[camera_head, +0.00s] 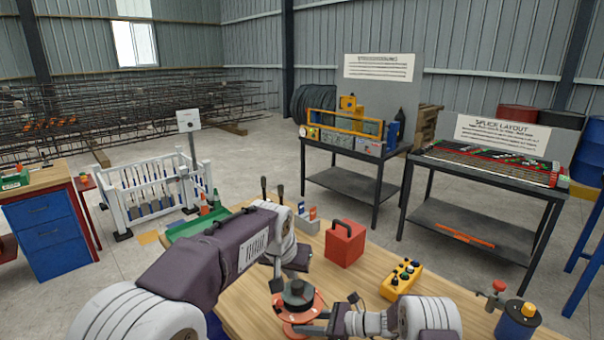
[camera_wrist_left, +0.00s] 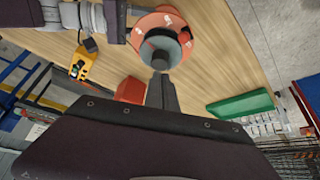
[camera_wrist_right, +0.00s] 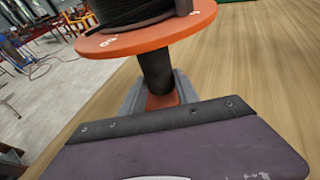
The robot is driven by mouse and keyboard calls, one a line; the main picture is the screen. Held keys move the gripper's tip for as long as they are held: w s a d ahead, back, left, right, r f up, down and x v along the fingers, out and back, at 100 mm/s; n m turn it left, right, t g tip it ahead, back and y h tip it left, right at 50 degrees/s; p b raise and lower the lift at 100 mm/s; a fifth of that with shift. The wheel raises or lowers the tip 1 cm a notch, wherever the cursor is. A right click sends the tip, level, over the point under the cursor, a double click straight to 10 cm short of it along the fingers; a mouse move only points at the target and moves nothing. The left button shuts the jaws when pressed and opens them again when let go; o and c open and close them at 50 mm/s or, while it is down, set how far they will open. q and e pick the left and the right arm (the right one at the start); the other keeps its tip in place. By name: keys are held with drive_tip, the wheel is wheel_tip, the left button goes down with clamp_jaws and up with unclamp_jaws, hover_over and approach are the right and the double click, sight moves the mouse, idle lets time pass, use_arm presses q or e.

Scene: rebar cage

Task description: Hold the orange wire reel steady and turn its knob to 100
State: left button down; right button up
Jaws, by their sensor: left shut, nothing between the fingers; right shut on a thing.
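The orange wire reel (camera_head: 314,306) stands on the wooden bench, near the bottom middle of the head view. It has an orange flange with white marks and a dark knob (camera_head: 297,288) on top. The right wrist view shows its orange disc (camera_wrist_right: 150,38), black wire and dark stem. My right gripper (camera_wrist_right: 155,98) is shut on the stem below the disc. My left gripper (camera_wrist_left: 160,68) is shut and empty, its tips at the grey knob (camera_wrist_left: 163,42) in the left wrist view. I cannot tell whether they touch it. The number the knob points to is unreadable.
On the bench (camera_head: 372,258) are a red box (camera_head: 345,243) with a handle, a yellow control box (camera_head: 401,281), a blue canister (camera_head: 517,321) and a green tray (camera_head: 190,227). Bare wood lies between the red and yellow boxes. Other tables stand behind.

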sight(292, 291)
use_arm(q)
drive_tip(key=f, duration=0.2)
drive_tip(key=d+f, duration=0.1)
drive_tip(key=f, duration=0.3)
drive_tip(key=shift+s+d, duration=0.2)
drive_tip(key=shift+s, duration=0.1)
drive_tip(key=shift+w+a, duration=0.15)
drive_tip(key=shift+w, duration=0.5)
idle(0.8)
drive_tip(key=shift+a, duration=0.35)
drive_tip(key=shift+w+a, duration=0.2)
drive_tip(key=shift+a, duration=0.3)
idle(0.4)
drive_tip(key=shift+s, duration=0.1)
